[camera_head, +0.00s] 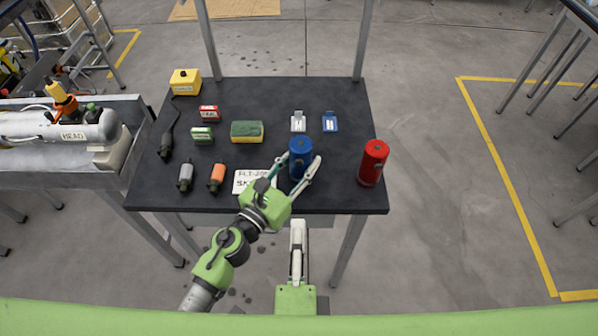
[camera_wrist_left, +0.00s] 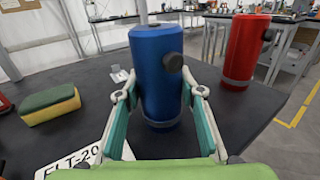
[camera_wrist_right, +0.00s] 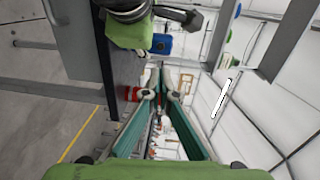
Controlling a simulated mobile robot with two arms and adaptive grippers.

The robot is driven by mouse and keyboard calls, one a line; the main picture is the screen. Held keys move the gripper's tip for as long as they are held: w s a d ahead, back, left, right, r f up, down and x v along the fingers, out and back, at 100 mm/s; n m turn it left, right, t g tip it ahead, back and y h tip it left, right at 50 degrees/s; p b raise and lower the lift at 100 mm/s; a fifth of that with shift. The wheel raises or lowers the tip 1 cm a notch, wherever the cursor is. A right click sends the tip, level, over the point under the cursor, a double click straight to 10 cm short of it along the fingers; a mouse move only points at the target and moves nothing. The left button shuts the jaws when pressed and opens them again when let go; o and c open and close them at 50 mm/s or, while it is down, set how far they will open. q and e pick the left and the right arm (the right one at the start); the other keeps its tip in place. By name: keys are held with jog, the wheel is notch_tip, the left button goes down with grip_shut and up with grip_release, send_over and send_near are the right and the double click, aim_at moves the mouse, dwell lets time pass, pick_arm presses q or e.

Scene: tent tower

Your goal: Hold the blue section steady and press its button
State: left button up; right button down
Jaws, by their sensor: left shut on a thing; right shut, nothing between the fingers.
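The blue section (camera_head: 300,158) is an upright blue cylinder near the front edge of the dark table (camera_head: 350,195). My left gripper (camera_head: 293,174) is shut on it, one finger on each side; the left wrist view shows the blue section (camera_wrist_left: 155,90) between the two fingers. A dark round knob, seemingly the button (camera_wrist_left: 173,62), sticks out of its upper side in that view. My right gripper (camera_head: 298,226) is shut and empty, pointing up the picture at the table's front edge, apart from the blue section. The blue section (camera_wrist_right: 162,44) also shows in the right wrist view, partly hidden.
A red cylinder (camera_head: 373,163) stands to the right of the blue one. A lettered white card (camera_head: 252,182) lies close on the left. A green-yellow sponge (camera_head: 247,132), small boxes, bottles and two tags (camera_head: 330,122) lie behind and left. The table's right front corner is clear.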

aim_at(299, 164)
dwell(0.4)
jog(key=w, duration=0.9)
jog(key=w+f, duration=0.1)
jog(key=w, duration=0.4)
jog(key=shift+f, duration=0.1)
jog(key=shift+s+d, duration=0.1)
jog(key=shift+w+d, duration=0.1)
jog(key=shift+w, duration=0.9)
pick_arm(q)
jog(key=shift+s+d, duration=0.1)
jog(key=shift+s, duration=0.1)
pick_arm(e)
jog(key=shift+s+f, duration=0.1)
pick_arm(q)
jog(key=shift+d+f, duration=0.1)
pick_arm(e)
jog(key=shift+s, duration=0.35)
pick_arm(q)
jog(key=shift+a+f, duration=0.1)
jog(key=shift+a, duration=0.1)
pick_arm(e)
jog(key=s+r, duration=0.1)
jog(key=s, duration=1.2)
jog(key=shift+s+r, duration=0.15)
jog(key=shift+r, duration=0.15)
